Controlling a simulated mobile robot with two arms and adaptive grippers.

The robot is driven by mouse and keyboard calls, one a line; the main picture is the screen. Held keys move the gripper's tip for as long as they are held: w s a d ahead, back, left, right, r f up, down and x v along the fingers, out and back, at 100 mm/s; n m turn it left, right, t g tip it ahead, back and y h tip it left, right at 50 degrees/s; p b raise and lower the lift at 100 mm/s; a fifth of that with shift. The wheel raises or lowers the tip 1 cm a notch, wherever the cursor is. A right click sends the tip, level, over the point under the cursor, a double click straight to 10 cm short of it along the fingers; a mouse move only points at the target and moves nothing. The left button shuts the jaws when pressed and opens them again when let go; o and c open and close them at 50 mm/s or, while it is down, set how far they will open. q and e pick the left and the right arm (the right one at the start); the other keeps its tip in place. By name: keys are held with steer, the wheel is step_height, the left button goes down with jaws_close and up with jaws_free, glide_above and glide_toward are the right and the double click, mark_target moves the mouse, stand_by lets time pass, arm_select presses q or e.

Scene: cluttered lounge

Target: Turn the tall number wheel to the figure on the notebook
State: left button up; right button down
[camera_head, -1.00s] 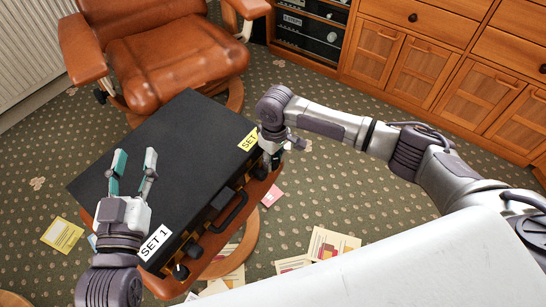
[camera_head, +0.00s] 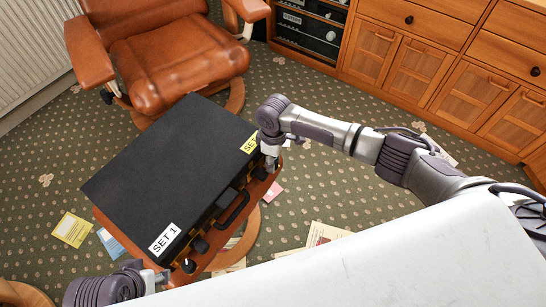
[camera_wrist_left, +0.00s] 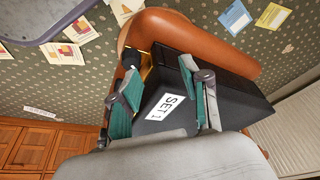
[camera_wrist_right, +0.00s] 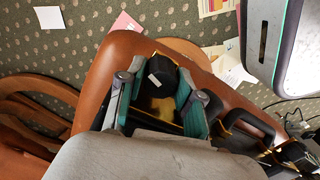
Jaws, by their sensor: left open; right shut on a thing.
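A black case (camera_head: 165,170) with a white "SET 1" label (camera_head: 165,238) and a yellow "SET" label (camera_head: 250,143) lies on a brown stand. Dark knobs (camera_head: 200,245) line its front side; I cannot tell which is the tall number wheel, and no figures are readable. My right gripper (camera_head: 270,164) is at the case's right front corner. In the right wrist view its fingers are shut on a black knob (camera_wrist_right: 161,72) with a white mark. My left gripper (camera_wrist_left: 164,92) is open and empty near the "SET 1" corner. I cannot pick out the notebook.
A brown leather armchair (camera_head: 175,55) stands behind the case, and wooden cabinets (camera_head: 430,70) at the back right. A yellow sheet (camera_head: 73,229), a blue sheet (camera_head: 112,245) and other papers lie on the carpet.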

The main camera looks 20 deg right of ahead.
steer(key=shift+n+p, duration=0.6)
steer(key=shift+n, duration=0.6)
steer(key=c, duration=1)
jaws_free()
steer(key=shift+c, duration=0.2)
step_height(320, 180, up, 12)
steer(key=shift+w, duration=0.2)
steer(key=shift+d, duration=0.1)
